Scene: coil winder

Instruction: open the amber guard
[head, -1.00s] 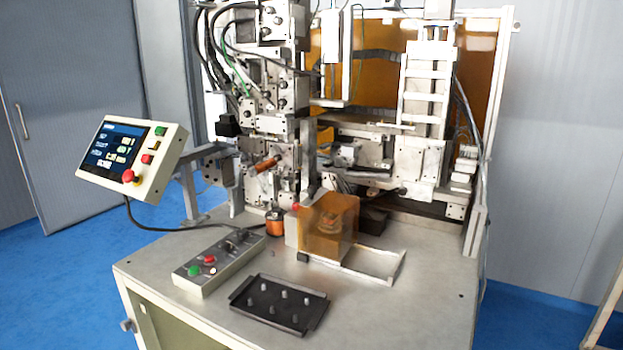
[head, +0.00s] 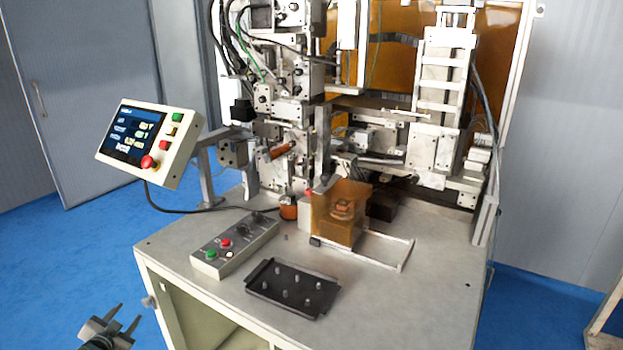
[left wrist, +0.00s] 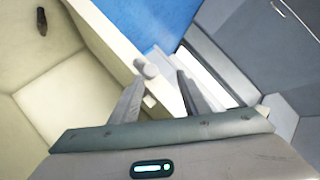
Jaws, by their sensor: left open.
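The amber guard (head: 335,218) is a see-through orange box on the machine table, right of the middle in the head view. It stands over a coil-like part (head: 343,207) seen dimly through it. A small dark block (head: 316,241) is at its lower front left corner, and a pale flat frame (head: 385,252) lies to its right. My left gripper (head: 120,322) is open and empty at the lower left, off the table's front left corner and far from the guard. Its two fingers (left wrist: 158,92) also show apart in the left wrist view. My right gripper is not in view.
A control box (head: 235,245) and a black tray with pegs (head: 292,288) stand on the table in front of the guard. A screen panel (head: 150,142) juts out at the left. A round knob (head: 149,302) sticks out from the cabinet near my left gripper.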

